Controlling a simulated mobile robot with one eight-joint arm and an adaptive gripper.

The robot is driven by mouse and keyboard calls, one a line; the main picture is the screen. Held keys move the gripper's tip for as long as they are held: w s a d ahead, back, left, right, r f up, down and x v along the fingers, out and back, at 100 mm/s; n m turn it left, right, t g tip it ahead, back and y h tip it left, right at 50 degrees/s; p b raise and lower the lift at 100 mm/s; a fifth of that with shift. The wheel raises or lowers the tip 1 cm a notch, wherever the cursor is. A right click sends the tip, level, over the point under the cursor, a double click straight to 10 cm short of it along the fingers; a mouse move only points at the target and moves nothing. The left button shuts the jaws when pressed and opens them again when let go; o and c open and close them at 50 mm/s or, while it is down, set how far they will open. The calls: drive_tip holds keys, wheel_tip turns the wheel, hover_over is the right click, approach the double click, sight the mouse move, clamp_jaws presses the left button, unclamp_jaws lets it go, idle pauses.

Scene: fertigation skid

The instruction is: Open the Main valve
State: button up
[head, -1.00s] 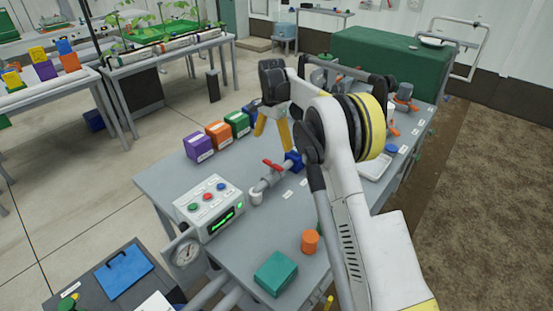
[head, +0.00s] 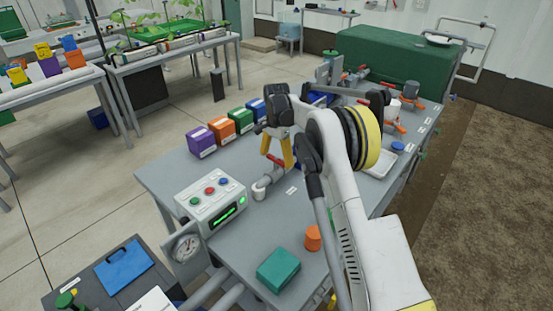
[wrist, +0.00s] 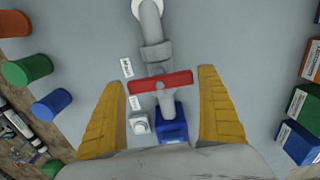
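The valve has a red bar handle (wrist: 161,83) on a grey pipe (wrist: 153,40), with a blue block (wrist: 172,122) at its near end. The handle lies roughly crosswise to the pipe. My gripper (wrist: 160,75) is open, with one yellow finger on each side of the handle and gaps at both ends. In the head view, my gripper (head: 279,163) points down at the valve and hides much of it; part of the red handle (head: 275,160) shows. White labels (wrist: 127,68) lie beside the pipe; their text is too small to read surely.
A control box (head: 211,204) with coloured buttons stands left of the valve, and a gauge (head: 186,247) is in front. Purple (head: 201,141), orange, green and blue boxes line the bench behind. A teal box (head: 278,270) and orange cylinder (head: 313,237) stand nearer.

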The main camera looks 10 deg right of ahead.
drive_tip(key=c, duration=0.7)
drive_tip(key=shift+n, duration=0.3)
drive_tip(key=n+p, duration=0.1)
drive_tip(key=n, duration=0.1)
drive_tip(key=shift+n, duration=0.3)
drive_tip(key=n, duration=0.3)
drive_tip(key=shift+n+p, duration=0.3)
drive_tip(key=shift+p, duration=0.05)
drive_tip(key=n, duration=0.5)
drive_tip(key=shift+n+p, duration=0.3)
drive_tip(key=shift+p, duration=0.05)
drive_tip(key=n, duration=0.5)
drive_tip(key=shift+n, duration=0.3)
